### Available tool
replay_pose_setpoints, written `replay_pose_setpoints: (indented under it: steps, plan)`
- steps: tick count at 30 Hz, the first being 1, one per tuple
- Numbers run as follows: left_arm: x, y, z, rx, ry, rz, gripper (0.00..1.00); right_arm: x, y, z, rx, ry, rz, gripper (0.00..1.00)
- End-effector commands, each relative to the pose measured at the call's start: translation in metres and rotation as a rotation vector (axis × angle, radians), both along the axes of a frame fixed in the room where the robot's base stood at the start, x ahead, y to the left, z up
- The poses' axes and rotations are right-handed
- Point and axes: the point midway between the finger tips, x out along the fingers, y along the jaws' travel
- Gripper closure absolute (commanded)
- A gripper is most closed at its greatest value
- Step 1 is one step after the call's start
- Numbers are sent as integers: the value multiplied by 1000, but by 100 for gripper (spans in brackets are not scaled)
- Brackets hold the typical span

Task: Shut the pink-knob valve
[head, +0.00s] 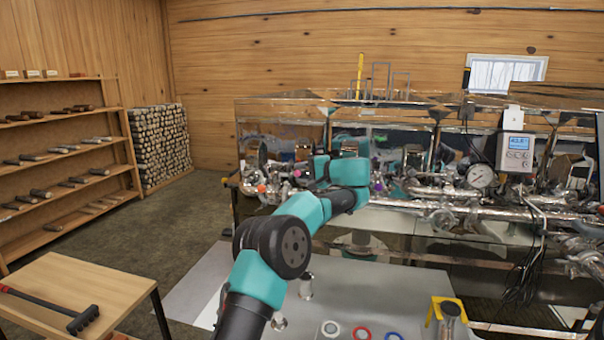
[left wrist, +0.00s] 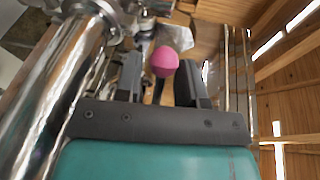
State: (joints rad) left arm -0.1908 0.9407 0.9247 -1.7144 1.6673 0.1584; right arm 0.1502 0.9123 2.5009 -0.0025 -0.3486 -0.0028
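The pink knob (left wrist: 164,61) shows in the left wrist view as a round ball on a dark stem, in the gap between the two dark fingers of my left gripper (left wrist: 160,80). The fingers are apart, and a gap shows on each side of the knob. I cannot tell how deep the knob sits between them. In the head view my left gripper (head: 308,172) is at the evaporator's pipework, beside a small pink spot (head: 297,173) that looks like the knob. The valve body is mostly hidden. My right gripper is in neither view.
A shiny pipe (left wrist: 60,85) runs close on the left of the wrist view. The evaporator has a gauge (head: 480,176), a digital display box (head: 515,150) and more pipes to the right. A wooden table (head: 75,290) with a rake-like tool stands at lower left.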

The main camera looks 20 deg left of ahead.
Motion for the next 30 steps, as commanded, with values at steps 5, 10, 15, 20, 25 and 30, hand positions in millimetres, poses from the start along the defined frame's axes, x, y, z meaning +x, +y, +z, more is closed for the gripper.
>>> replay_pose_setpoints:
  steps: [5,10,15,20,25,30]
  plan:
    - [0,0,0,0,0,0,49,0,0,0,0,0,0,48]
    - [0,0,0,0,0,-1,49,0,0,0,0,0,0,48]
    - [0,0,4,1,-1,-1,49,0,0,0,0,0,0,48]
    - [0,0,14,1,-2,-1,49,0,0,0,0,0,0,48]
    - [0,0,28,1,-4,0,49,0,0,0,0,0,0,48]
    - [-2,-1,41,3,-8,-2,32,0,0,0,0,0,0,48]
